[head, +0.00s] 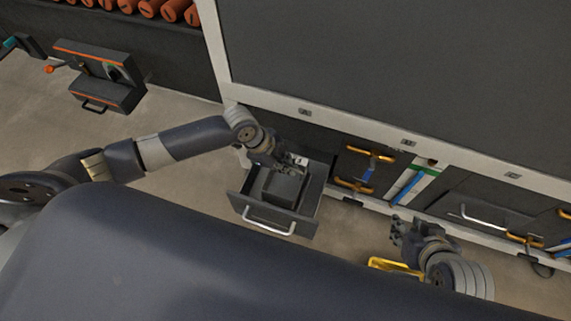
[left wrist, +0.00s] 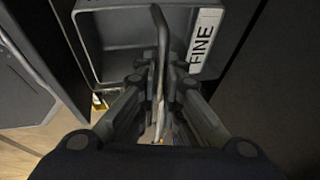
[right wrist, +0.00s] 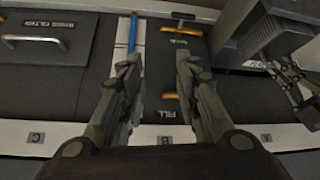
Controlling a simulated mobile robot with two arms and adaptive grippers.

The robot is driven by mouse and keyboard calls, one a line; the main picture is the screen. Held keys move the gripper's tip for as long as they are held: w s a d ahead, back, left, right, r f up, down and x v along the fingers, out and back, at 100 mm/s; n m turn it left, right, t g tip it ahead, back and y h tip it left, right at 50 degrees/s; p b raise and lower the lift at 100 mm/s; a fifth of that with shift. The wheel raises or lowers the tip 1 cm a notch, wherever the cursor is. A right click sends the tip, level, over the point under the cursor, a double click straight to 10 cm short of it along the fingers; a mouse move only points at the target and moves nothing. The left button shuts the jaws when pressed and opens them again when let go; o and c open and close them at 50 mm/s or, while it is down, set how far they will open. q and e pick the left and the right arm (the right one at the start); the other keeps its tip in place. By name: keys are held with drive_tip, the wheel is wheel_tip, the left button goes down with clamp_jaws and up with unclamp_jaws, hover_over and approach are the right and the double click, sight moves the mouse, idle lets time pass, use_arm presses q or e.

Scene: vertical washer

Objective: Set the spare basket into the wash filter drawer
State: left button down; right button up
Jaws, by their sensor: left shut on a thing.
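The grey spare basket (head: 284,187), with a white "FINE" label (left wrist: 206,40), hangs by its thin bar handle (left wrist: 158,50) from my left gripper (head: 290,163), which is shut on that handle. The pulled-out filter drawer (head: 264,218) with its silver handle surrounds the basket's outline in the head view. I cannot tell whether the basket touches the drawer floor. In the right wrist view the basket (right wrist: 277,33) shows beside my left fingers. My right gripper (right wrist: 160,78) is open and empty, well to the right of the drawer in the head view.
Orange-handled panels (head: 369,154) and a blue bar (head: 408,188) line the washer's lower front. A closed drawer with a silver handle (head: 478,217) is further right. A yellow object (head: 392,265) lies by my right gripper. A dark box (head: 108,92) stands on open floor at left.

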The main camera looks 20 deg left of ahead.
drive_tip(key=shift+w+a, duration=0.1)
drive_tip(key=shift+w, duration=0.05)
use_arm(q)
drive_tip(key=shift+f, duration=0.25)
use_arm(e)
drive_tip(key=shift+w+a+r+t, duration=0.15)
drive_tip(key=shift+w+r+t, duration=0.2)
drive_tip(key=shift+w, duration=0.2)
use_arm(q)
drive_tip(key=shift+f, duration=0.1)
use_arm(e)
drive_tip(key=shift+w+a+r, duration=0.1)
drive_tip(key=shift+w+r, duration=0.05)
drive_tip(key=shift+w, duration=0.2)
use_arm(q)
drive_tip(key=shift+f+b, duration=0.35)
drive_tip(key=shift+b, duration=0.05)
use_arm(e)
drive_tip(key=shift+w+a+r+t+y, duration=0.15)
drive_tip(key=shift+w+r+t, duration=0.25)
drive_tip(key=shift+w, duration=0.1)
drive_tip(key=shift+w+a+r+t+y, duration=0.1)
drive_tip(key=shift+w+r+t+y, duration=0.05)
drive_tip(key=shift+w+r+t, duration=0.3)
use_arm(q)
drive_tip(key=shift+f, duration=0.1)
use_arm(e)
drive_tip(key=shift+w+a, duration=0.1)
drive_tip(key=shift+w, duration=0.15)
